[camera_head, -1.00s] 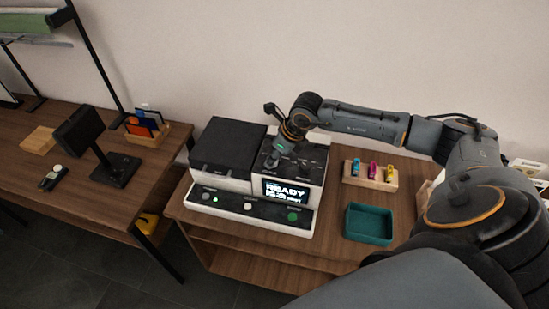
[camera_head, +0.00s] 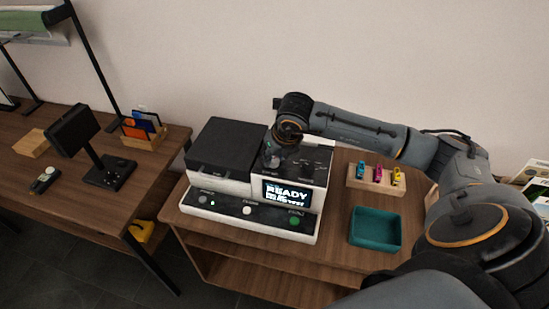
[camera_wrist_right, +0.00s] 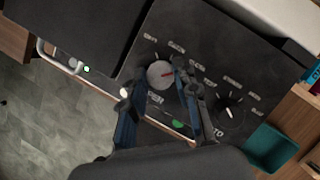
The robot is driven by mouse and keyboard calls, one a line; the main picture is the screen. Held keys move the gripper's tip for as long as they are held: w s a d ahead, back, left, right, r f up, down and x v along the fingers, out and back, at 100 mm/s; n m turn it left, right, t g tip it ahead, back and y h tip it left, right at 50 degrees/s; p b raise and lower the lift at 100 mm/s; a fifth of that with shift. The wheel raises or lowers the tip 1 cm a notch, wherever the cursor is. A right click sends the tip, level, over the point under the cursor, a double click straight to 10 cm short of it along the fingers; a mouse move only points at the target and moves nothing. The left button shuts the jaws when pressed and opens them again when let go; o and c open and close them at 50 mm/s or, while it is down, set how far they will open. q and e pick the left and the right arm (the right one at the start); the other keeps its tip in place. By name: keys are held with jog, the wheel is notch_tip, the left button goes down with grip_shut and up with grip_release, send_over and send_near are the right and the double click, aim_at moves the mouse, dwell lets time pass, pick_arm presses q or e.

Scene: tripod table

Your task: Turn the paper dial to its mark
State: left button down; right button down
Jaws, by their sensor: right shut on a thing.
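The copier-like machine (camera_head: 215,188) stands on the wooden table, with dials on its dark top panel. In the head view, my right gripper (camera_head: 275,154) covers the dial. A second, black dial (camera_wrist_right: 229,113) with a white pointer is beside it, apart from the fingers. My left gripper is not in view.
The machine's lit screen (camera_head: 287,194) reads READY. A teal tray (camera_head: 375,246) and a wooden block with several coloured pieces (camera_head: 376,187) stand right of the machine. A desk (camera_head: 150,176) with a black stand (camera_head: 110,172) is at the left.

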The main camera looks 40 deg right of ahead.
jog(key=c, duration=1)
grip_release()
jog(key=v, duration=1.2)
